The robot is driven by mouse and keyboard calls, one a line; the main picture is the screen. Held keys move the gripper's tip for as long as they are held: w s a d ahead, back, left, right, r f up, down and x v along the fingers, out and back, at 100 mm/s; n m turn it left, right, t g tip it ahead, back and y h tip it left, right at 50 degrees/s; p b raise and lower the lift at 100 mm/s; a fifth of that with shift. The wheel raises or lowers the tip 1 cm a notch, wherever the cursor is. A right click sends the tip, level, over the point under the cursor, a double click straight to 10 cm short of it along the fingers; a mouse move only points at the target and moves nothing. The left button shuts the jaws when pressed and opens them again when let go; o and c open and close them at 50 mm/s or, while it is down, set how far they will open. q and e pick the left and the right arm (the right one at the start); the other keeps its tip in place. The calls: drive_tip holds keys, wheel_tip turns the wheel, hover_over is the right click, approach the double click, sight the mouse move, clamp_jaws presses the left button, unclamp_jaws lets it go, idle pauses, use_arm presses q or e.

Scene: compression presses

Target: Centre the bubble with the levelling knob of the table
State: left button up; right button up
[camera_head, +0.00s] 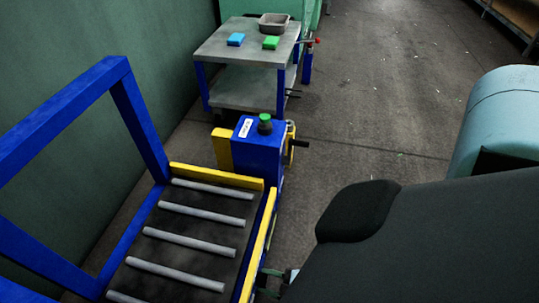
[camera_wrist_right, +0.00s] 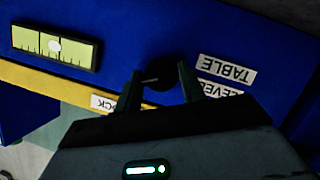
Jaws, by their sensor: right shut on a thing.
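The levelling knob (camera_wrist_right: 158,82) is a dark round knob on the blue table side in the right wrist view. My right gripper (camera_wrist_right: 160,82) has its two fingers on either side of the knob and is shut on it. The level vial (camera_wrist_right: 83,53) is a yellow-green strip with dark marks, at the upper left of that view. Its pale bubble (camera_wrist_right: 54,46) appears near the middle of the strip; the exact offset is hard to read. In the head view my right gripper (camera_head: 276,281) shows only partly, beside the roller table (camera_head: 268,235). My left gripper is not in view.
White labels reading TABLE (camera_wrist_right: 226,69) and LOCK (camera_wrist_right: 103,102) are by the knob. In the head view, a blue box with a green button (camera_head: 265,120) stands behind the rollers. A grey cart (camera_head: 217,47) with several items stands beyond. Floor right of the box is open.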

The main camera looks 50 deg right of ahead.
drive_tip(key=shift+d+m+g+y, duration=0.1)
drive_tip(key=shift+m+g+y, duration=0.25)
drive_tip(key=shift+m+y, duration=0.65)
drive_tip(key=shift+d+m+g+y, duration=0.1)
drive_tip(key=shift+m+g+y, duration=0.35)
drive_tip(key=shift+m, duration=0.95)
drive_tip(key=o, duration=1)
drive_tip(key=shift+p+v, duration=1.35)
drive_tip(key=shift+v, duration=2.55)
